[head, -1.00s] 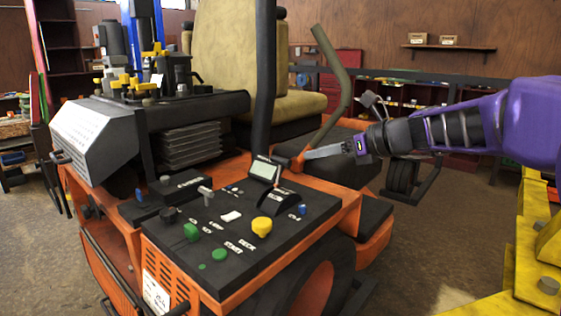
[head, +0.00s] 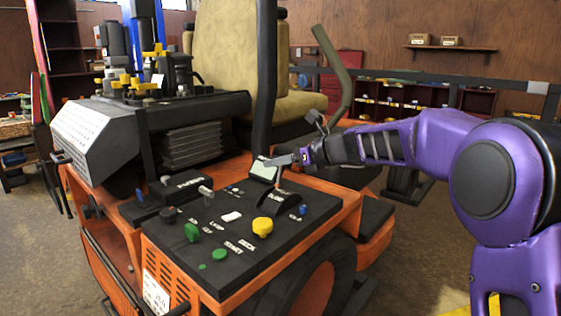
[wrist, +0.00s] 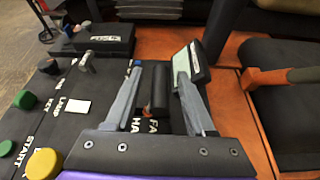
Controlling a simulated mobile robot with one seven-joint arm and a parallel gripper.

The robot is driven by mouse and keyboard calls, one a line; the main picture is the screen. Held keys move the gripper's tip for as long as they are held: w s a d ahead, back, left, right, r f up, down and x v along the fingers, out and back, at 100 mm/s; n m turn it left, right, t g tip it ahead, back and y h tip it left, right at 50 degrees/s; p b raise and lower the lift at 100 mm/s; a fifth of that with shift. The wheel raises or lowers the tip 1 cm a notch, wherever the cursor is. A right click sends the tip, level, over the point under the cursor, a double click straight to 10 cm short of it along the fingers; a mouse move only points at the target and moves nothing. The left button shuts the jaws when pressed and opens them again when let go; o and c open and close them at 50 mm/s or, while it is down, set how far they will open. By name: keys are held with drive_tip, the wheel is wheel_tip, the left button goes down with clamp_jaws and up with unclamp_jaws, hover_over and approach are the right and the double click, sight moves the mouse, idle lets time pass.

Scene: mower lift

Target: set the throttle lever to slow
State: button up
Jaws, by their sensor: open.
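My gripper (head: 270,162) is open beside the small display on the mower's control panel (head: 225,265). In the wrist view my gripper's two grey fingers (wrist: 158,72) reach forward on either side of a black bar-like part (wrist: 158,92), which looks like the throttle lever. I cannot tell whether either finger touches it. White lettering, partly hidden by my gripper, lies near it and seems to begin "FA". In the head view a black curved housing (head: 278,204) stands just below my fingers; the lever itself cannot be made out there.
The display (head: 263,169) stands close to my fingertips; in the wrist view it is by the right finger. A black post (head: 265,80) rises behind it. A yellow knob (head: 262,227), a green knob (head: 192,232) and a grey toggle (head: 206,193) sit on the panel.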

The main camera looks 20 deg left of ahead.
clamp_jaws()
idle(1.3)
